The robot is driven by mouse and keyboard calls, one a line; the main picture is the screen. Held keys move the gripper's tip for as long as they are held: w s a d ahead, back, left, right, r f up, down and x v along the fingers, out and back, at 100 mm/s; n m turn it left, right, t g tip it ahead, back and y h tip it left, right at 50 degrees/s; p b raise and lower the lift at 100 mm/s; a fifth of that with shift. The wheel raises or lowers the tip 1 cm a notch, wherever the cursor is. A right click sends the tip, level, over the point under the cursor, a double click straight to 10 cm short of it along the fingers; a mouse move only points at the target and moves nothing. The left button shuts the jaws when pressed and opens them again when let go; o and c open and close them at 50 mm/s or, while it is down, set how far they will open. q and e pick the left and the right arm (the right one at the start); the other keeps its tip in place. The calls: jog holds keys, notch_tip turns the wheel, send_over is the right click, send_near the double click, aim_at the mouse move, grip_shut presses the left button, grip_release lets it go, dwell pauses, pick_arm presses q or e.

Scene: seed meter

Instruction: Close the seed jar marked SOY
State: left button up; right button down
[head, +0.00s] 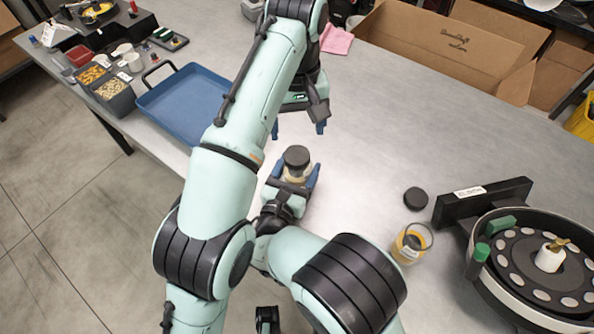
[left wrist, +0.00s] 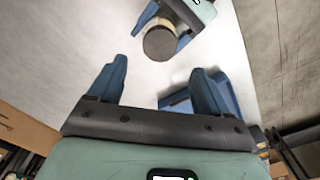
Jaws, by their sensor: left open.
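A jar with a dark lid (head: 297,156) on top stands between the blue fingers of my right gripper (head: 295,178), which look closed around its body. I cannot tell whether the lid is tight, and no label shows on this jar. It also shows in the left wrist view with its dark lid (left wrist: 160,44), ahead of my left fingers. My left gripper (head: 298,128) is open and empty, beyond and above the jar, apart from it. Another jar (head: 408,245), open with yellowish contents and a small unreadable label, stands to the right. A loose black lid (head: 416,197) lies near it.
A round seed meter (head: 540,262) with a dark bracket stands at the right. A blue tray (head: 190,98) and bins of seeds (head: 113,92) are at the left. A cardboard box (head: 440,45) and pink cloth (head: 338,40) are at the back. The table between is clear.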

aim_at(297, 155)
pick_arm(q)
jog(key=shift+f, duration=0.15)
jog(key=shift+f, duration=3.9)
jog(key=shift+c, duration=0.3)
jog(key=c, duration=1)
jog(key=o, duration=1.2)
jog(key=shift+o, duration=0.2)
jog(key=shift+r, duration=3.8)
